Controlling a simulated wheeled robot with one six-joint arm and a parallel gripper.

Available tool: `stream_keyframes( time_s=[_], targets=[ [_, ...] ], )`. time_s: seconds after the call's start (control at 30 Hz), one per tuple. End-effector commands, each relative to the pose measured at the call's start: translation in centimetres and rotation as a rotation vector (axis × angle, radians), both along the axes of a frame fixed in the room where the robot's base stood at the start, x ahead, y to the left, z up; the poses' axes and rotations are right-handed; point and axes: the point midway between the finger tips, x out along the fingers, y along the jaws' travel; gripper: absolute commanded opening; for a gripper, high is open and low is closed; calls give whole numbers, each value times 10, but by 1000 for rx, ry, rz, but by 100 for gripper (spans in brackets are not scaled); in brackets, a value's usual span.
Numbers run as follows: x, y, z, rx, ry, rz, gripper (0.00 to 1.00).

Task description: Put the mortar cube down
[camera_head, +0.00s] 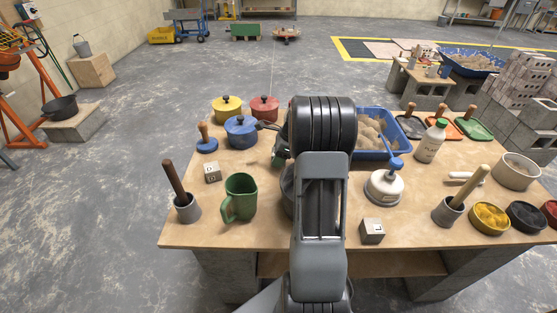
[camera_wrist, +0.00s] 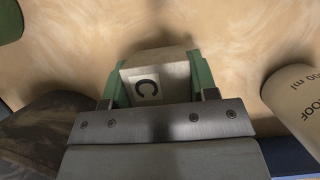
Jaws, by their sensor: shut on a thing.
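The mortar cube (camera_wrist: 168,66) is grey-beige with a white label bearing a dark letter C. In the wrist view it sits between the two green fingers of my gripper (camera_wrist: 155,76), which are shut on its sides. The pale wooden table top (camera_wrist: 235,40) lies beyond it. I cannot tell whether the cube touches the wood. In the head view my arm hides the cube and most of the gripper. Two other lettered cubes stand on the table (camera_head: 275,233): one at the left (camera_head: 212,172) and one at the front right (camera_head: 372,231).
A green mug (camera_head: 240,196) and a blue pot (camera_head: 241,131) stand left of my arm. A printed cylinder (camera_wrist: 294,101) is close right in the wrist view. Bare wood shows at the front left.

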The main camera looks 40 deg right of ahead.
Motion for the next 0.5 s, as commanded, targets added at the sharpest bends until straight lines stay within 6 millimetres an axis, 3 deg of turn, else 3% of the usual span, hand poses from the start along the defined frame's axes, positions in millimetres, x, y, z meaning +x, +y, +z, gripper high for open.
stream_keyframes(
  time_s=[0.13, 0.5],
  targets=[
    [0, 0, -17, 1, -1, -2, 21],
    [0, 0, -20, 0, -1, -1, 21]
  ],
)
